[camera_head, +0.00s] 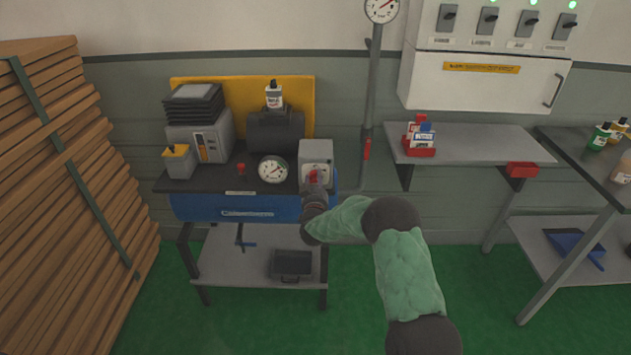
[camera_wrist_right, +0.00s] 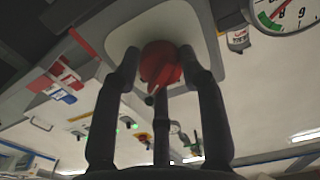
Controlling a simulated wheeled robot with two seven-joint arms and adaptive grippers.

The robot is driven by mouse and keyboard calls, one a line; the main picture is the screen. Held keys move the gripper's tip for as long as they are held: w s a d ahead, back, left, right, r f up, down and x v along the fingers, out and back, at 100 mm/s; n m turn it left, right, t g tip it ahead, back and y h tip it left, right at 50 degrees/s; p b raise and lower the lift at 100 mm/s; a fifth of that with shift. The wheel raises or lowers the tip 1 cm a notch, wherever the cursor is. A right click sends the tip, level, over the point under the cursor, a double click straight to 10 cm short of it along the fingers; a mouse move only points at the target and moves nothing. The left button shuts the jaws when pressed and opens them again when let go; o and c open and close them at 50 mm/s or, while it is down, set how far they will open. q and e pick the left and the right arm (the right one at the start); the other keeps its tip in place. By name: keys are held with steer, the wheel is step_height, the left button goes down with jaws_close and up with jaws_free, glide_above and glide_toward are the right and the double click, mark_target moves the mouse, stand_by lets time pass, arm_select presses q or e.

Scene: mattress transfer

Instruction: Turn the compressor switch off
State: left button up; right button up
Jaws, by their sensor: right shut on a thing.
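The compressor (camera_head: 240,208) is a blue tank with a dark top, on a stand against the back wall. A light grey switch box (camera_head: 316,152) stands at the right end of its top. Its red switch knob (camera_head: 314,175) is on the front face. My right gripper (camera_head: 315,190) reaches the box from the front. In the right wrist view its dark fingers (camera_wrist_right: 163,75) are closed around the red knob (camera_wrist_right: 161,66), which sits on a pale plate. The fingertips partly hide the knob, and its exact angle is hard to tell. My left gripper is not in view.
A pressure gauge (camera_head: 272,169) sits left of the switch box. A grey pipe (camera_head: 371,95) rises behind it. Stacked wooden slats (camera_head: 55,180) stand at the left. Wall switches with green lights (camera_head: 488,20) are above.

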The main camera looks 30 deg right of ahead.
steer(key=n+p, duration=0.2)
steer(key=n, duration=0.3)
steer(key=shift+f, duration=0.1)
steer(key=n+p, duration=0.2)
steer(key=n, duration=0.3)
steer(key=shift+s+f+n, duration=0.1)
steer(key=shift+f+n, duration=0.05)
steer(key=shift+n, duration=0.25)
stand_by(0.3)
steer(key=o, duration=1.1)
steer(key=shift+o, duration=0.2)
steer(key=shift+d, duration=0.1)
steer(key=v, duration=1.2)
